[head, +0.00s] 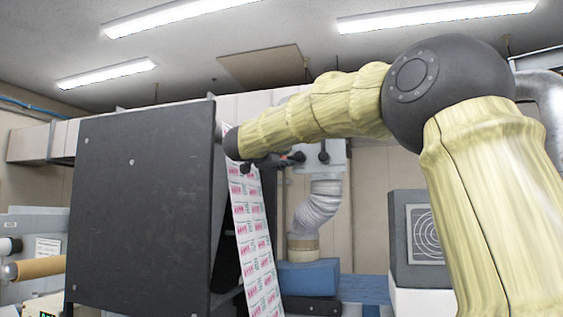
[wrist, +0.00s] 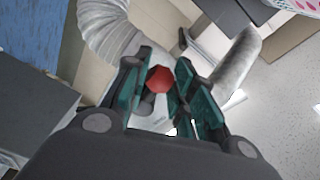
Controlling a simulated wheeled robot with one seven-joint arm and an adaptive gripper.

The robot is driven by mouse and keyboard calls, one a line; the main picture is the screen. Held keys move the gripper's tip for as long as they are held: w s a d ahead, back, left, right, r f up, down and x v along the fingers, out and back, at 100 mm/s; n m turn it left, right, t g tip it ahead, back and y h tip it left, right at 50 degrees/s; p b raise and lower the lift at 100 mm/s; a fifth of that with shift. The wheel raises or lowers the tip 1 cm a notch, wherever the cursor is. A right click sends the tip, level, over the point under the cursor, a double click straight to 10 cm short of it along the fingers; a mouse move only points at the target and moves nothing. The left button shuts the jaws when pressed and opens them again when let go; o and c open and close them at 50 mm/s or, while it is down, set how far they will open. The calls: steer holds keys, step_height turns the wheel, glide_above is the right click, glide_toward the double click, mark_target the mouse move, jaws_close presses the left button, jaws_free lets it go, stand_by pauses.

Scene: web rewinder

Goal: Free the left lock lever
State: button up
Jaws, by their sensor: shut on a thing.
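My gripper (wrist: 158,98) shows in the wrist view, with its teal fingers on either side of a red knob (wrist: 158,79). It is shut on this knob, which looks like the end of the left lock lever. Most of the lever is hidden by the fingers and the knob.
A large dark panel (head: 140,200) stands left of my gripper. A printed web (head: 255,240) hangs just below it. A ribbed duct (head: 317,205) runs down from the housing. A grey box with a round grille (head: 423,235) stands at the right.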

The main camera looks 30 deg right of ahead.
steer(key=r+m+b, duration=0.1)
steer(key=m, duration=0.1)
steer(key=shift+m, duration=0.3)
steer(key=m+b, duration=0.1)
steer(key=r+m+y+b, duration=0.1)
steer(key=m, duration=0.1)
steer(key=shift+s+d+r, duration=0.15)
steer(key=shift+d+r, duration=0.05)
steer(key=shift+r, duration=0.1)
steer(key=shift+s+d+r+m+t+y+b, duration=0.1)
steer(key=shift+s+d+r+m+y+b, duration=0.15)
steer(key=shift+r+m+b, duration=0.65)
steer(key=shift+s+d+f+m+t+y+b, duration=0.1)
steer(key=shift+s+d+m+y+b, duration=0.3)
steer(key=shift+m, duration=0.95)
steer(key=shift+s+r+m+t+h+b, duration=0.15)
steer(key=shift+r+m+b, duration=0.35)
steer(key=shift+m+b, duration=0.5)
steer(key=o, duration=1)
steer(key=shift+s+d, duration=0.1)
steer(key=shift+s, duration=0.1)
steer(key=shift+o, duration=0.2)
